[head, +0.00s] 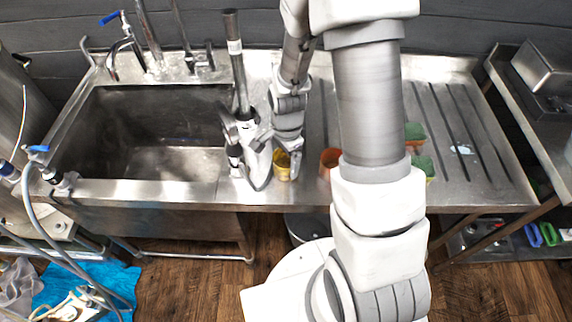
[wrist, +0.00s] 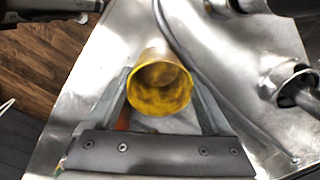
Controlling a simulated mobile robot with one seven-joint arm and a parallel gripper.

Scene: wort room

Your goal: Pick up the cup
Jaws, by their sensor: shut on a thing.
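The yellow cup (head: 281,166) stands near the front edge of the steel counter, just right of the sink. In the wrist view the cup (wrist: 160,84) sits between my two fingers with its open, stained inside facing the camera. My gripper (head: 285,150) is shut on the cup, one finger on each side. The lower part of the cup is hidden in the wrist view. Whether its base touches the counter I cannot tell.
A grey fitting with hoses (head: 255,155) stands close to the left of the cup. An orange cup (head: 329,160) is to the right, partly behind my arm. Green and orange sponges (head: 414,132) lie on the ribbed drainboard. The sink basin (head: 150,130) opens at the left.

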